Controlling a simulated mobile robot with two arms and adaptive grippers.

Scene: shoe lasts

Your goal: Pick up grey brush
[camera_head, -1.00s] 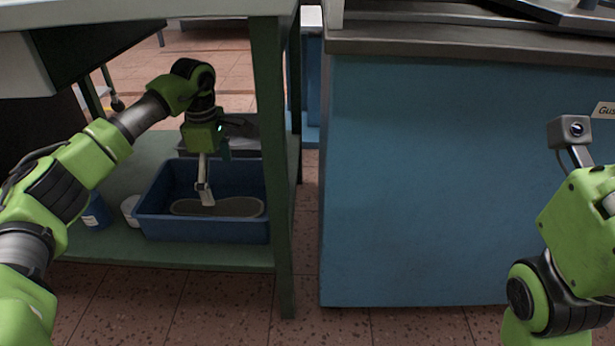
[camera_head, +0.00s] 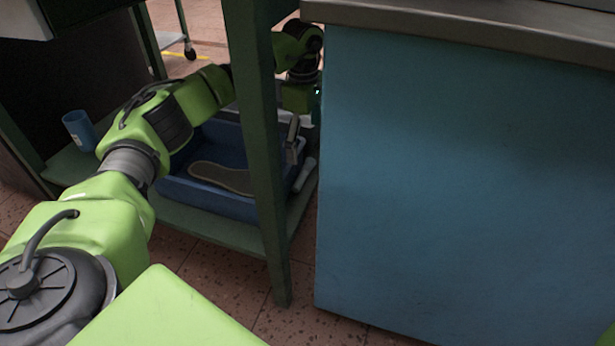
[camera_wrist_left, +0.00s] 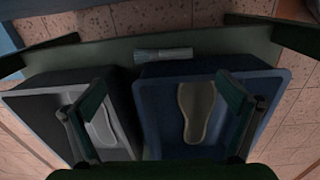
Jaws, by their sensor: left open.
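A pale grey brush (camera_wrist_left: 163,54) lies on the green shelf beside the bins in the left wrist view, at the top middle. In the head view the brush (camera_head: 305,174) shows just right of the blue bin, partly behind the table leg's side. My left gripper (camera_head: 293,145) hangs above the right end of the blue bin, close to the brush but higher. In the left wrist view its two fingers (camera_wrist_left: 163,88) are wide apart with nothing between them, and the brush lies beyond them. My right gripper is not in view.
The blue bin (camera_head: 205,197) holds a flat sole-shaped piece (camera_head: 222,178). A grey bin (camera_wrist_left: 60,88) with a pale sole stands beside it. A green table leg (camera_head: 262,150) stands in front of my left arm. A blue cabinet (camera_head: 450,180) is close on the right. A blue cup (camera_head: 78,130) is at left.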

